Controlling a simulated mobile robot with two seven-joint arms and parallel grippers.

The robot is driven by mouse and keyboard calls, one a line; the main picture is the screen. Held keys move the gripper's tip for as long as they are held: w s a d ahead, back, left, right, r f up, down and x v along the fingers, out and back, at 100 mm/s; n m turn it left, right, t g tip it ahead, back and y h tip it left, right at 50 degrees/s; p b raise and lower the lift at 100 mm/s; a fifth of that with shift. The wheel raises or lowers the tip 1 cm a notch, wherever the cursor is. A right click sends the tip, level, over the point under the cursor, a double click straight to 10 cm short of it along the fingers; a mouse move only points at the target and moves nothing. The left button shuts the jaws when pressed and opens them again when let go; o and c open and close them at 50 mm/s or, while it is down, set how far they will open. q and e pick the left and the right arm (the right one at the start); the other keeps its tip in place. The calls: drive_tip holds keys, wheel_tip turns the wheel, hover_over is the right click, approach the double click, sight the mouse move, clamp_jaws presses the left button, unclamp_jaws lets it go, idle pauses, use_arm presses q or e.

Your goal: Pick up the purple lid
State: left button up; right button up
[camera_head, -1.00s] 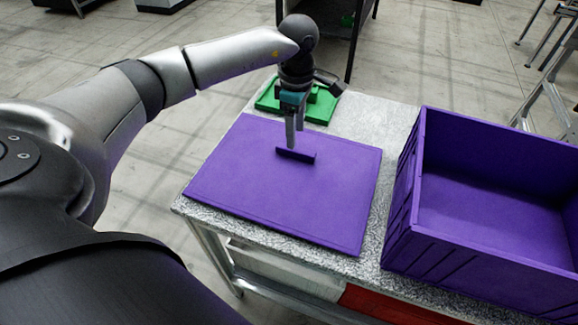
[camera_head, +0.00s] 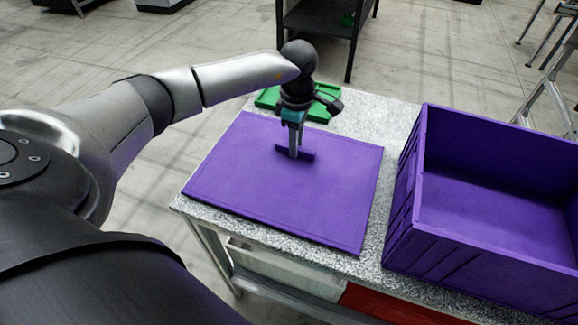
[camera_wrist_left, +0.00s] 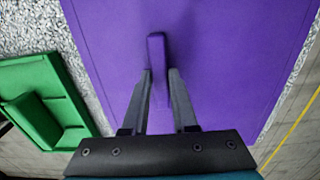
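The purple lid (camera_head: 270,200) lies flat on the speckled table, with a thin upright handle (camera_head: 307,156) standing up from it. My left gripper (camera_head: 294,152) points down at the handle from above. In the left wrist view, the handle (camera_wrist_left: 157,50) runs between the two fingers of my left gripper (camera_wrist_left: 160,72). The fingers are apart, one on each side of the handle, with a narrow gap visible on the right. The lid rests on the table. My right gripper is not in view.
A large open purple crate (camera_head: 410,225) stands on the table to the right of the lid. A green lid-like piece (camera_head: 320,110) lies behind the gripper at the back. A bare strip of speckled tabletop (camera_head: 385,112) separates them. A dark shelf unit (camera_head: 325,35) stands beyond.

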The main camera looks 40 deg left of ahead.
use_arm(q)
clamp_jaws()
drive_tip(key=shift+r, duration=0.1)
idle(0.8)
